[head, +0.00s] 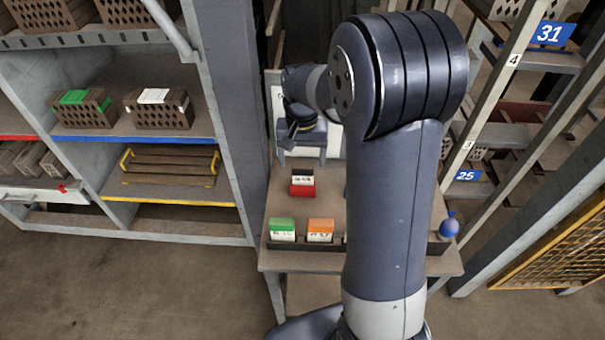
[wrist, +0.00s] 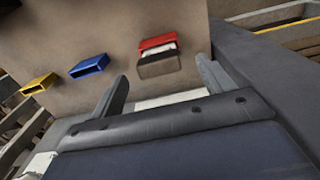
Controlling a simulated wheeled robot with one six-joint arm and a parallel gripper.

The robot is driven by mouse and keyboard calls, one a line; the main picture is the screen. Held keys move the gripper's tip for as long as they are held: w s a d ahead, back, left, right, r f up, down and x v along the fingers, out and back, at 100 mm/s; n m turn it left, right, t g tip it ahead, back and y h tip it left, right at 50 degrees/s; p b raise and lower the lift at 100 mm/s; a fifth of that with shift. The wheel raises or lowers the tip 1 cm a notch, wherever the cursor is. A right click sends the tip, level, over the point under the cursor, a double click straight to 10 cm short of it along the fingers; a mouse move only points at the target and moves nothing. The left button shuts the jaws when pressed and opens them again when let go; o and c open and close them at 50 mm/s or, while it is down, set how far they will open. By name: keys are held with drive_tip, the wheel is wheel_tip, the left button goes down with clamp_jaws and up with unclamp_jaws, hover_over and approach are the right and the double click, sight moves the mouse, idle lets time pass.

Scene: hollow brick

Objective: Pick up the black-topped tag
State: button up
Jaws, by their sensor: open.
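The black-topped tag (head: 303,172) has a white lettered part below its dark top. It stands in a red holder (head: 302,190) on the brown bench top in the head view. In the wrist view the tag's dark part (wrist: 158,67) shows at the near side of the red holder (wrist: 157,44), with white beside it. My gripper (head: 287,143) is behind and above the tag in the head view. In the wrist view my gripper (wrist: 163,72) is open and empty, its fingers spread on either side of the tag's direction, apart from it.
A green-topped tag (head: 282,229) and an orange-topped tag (head: 320,230) stand at the bench's front edge. Blue (wrist: 89,66) and yellow (wrist: 39,84) holders line up with the red one. Shelving with bricks (head: 158,108) stands left; a rack post (head: 500,90) rises right. My arm hides part of the bench.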

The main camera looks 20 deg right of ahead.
sight(303, 166)
drive_tip(key=shift+d+f+p, duration=0.1)
drive_tip(key=shift+f+p, duration=0.4)
drive_tip(key=shift+f, duration=2.3)
drive_tip(key=shift+c, duration=0.2)
